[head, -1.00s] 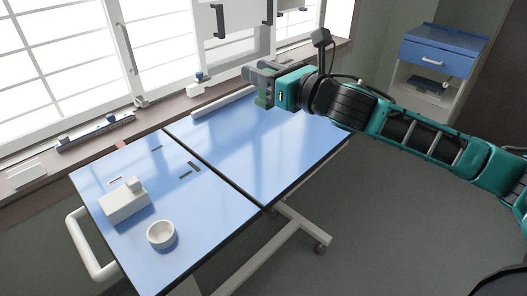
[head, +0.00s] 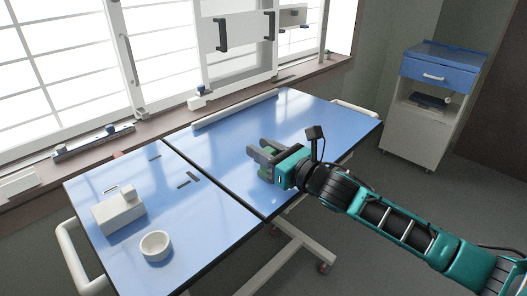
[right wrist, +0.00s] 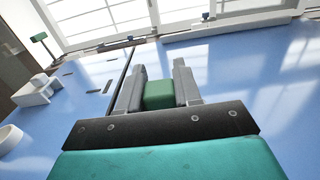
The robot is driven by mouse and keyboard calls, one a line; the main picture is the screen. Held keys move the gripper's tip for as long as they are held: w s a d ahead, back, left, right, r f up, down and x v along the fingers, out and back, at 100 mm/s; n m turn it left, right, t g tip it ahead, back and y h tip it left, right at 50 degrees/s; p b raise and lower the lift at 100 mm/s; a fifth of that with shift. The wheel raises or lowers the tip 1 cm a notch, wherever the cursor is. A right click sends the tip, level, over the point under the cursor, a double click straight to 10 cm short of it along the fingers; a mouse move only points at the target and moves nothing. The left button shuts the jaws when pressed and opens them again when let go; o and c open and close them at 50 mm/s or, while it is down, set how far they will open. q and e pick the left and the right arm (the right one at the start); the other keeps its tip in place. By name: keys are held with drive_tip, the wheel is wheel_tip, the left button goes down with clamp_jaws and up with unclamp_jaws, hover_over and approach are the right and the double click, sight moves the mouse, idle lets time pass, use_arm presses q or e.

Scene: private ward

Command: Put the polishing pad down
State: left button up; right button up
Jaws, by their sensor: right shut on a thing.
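My right gripper (head: 262,160) is low over the right half of the blue overbed table (head: 225,205). In the right wrist view its two grey fingers (right wrist: 160,88) are shut on a green block-like thing, which I take to be the polishing pad (right wrist: 159,96). In the head view only a little green of the pad (head: 265,173) shows between the fingers. I cannot tell whether the pad touches the tabletop. My left gripper is not in view.
A white box (head: 118,214) and a white bowl (head: 155,246) stand on the table's left part. A long white bar (head: 235,109) lies along the back edge by the window sill. A blue-topped bedside cabinet (head: 435,70) stands at the right. The tabletop around my gripper is clear.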

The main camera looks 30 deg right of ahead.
drive_tip(key=o, duration=1)
drive_tip(key=shift+o, duration=0.2)
drive_tip(key=v, duration=1.2)
drive_tip(key=shift+r, duration=0.1)
